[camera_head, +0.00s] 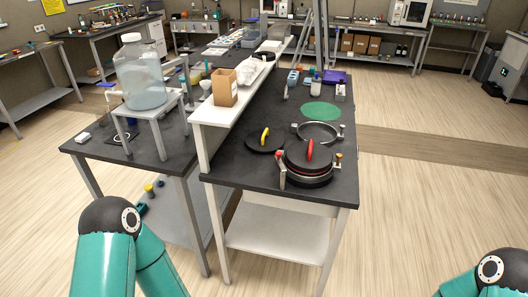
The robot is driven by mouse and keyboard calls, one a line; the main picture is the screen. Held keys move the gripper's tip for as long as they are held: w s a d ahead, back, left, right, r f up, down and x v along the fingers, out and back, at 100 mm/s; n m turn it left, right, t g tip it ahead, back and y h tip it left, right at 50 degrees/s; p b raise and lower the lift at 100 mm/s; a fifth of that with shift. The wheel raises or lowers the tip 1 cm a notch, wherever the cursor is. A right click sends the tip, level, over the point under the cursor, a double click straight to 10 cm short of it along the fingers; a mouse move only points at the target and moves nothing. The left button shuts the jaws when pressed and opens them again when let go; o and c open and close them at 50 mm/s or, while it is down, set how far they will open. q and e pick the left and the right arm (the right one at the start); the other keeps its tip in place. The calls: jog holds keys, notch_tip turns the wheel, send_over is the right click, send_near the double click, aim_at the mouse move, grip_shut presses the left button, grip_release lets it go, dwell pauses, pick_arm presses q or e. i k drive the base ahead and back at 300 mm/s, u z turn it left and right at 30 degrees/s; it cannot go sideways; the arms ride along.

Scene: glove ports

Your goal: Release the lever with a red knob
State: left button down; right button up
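A round black glove port (308,174) with a red-handled lid stands near the front of the dark bench top. A small red knob (279,154) shows at its left side, on a pale metal lever (282,172) that appears to stand against the rim. The lid's red handle (310,150) stands up at its centre. On the right side is another metal clamp (338,166) with a yellowish knob. Only teal links of my two arms show at the bottom left and bottom right corners. Neither gripper is in view.
A black disc with a yellow handle (265,139), an open metal ring (318,132) and a green disc (320,111) lie behind the port. A white raised shelf (212,113) with a cardboard box runs along the left. A large bottle (139,74) stands on a white stand further left.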

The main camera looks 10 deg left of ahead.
aim_at(283, 168)
jog(key=z, duration=0.15)
jog(key=i, duration=0.9)
